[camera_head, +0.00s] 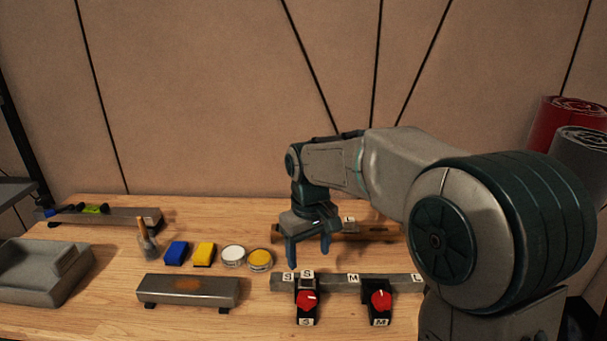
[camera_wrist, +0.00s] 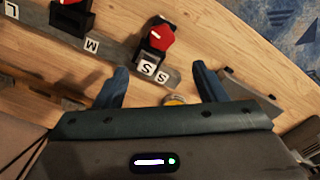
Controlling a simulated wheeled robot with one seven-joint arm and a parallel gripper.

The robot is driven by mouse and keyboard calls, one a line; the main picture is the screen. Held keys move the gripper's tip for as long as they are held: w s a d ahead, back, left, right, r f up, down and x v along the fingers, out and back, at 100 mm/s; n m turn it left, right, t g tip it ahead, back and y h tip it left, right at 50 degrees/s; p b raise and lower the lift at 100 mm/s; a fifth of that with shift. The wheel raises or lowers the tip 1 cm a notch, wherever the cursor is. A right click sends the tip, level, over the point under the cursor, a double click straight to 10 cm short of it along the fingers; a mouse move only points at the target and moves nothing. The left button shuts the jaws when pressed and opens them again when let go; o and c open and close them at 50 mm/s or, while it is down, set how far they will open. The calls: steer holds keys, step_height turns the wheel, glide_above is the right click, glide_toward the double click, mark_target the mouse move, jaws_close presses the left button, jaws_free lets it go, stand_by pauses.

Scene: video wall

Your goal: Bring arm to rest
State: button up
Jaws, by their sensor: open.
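My gripper (camera_head: 308,251) is open, pointing down above the wooden table, just behind the grey bar with letter labels (camera_head: 333,281). Its two blue fingers also show in the wrist view (camera_wrist: 160,88), spread apart with nothing held between them. My arm reaches in from the right of the head view and bends down at the wrist. Part of a round tin shows beyond the fingers in the wrist view. The fingertips look apart from the things on the table.
Two red-knobbed clamps (camera_head: 307,300) (camera_head: 380,300) sit at the labelled bar. A wooden bar (camera_head: 372,232) lies behind my gripper. Left are tins (camera_head: 260,259), blue (camera_head: 176,253) and yellow (camera_head: 204,254) blocks, a brush (camera_head: 147,243), a rusty metal bar (camera_head: 188,290) and a grey tray (camera_head: 30,284).

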steer(key=s+d+m+t, duration=0.1)
steer(key=s+d+m, duration=0.2)
steer(key=s+d, duration=0.3)
steer(key=s+d+m+t, duration=0.1)
steer(key=s+d+m, duration=0.2)
steer(key=s+d, duration=0.4)
steer(key=s, duration=0.6)
steer(key=shift+d+f+t+p, duration=0.2)
steer(key=shift+f+t+p, duration=0.1)
steer(key=shift+f+t, duration=0.1)
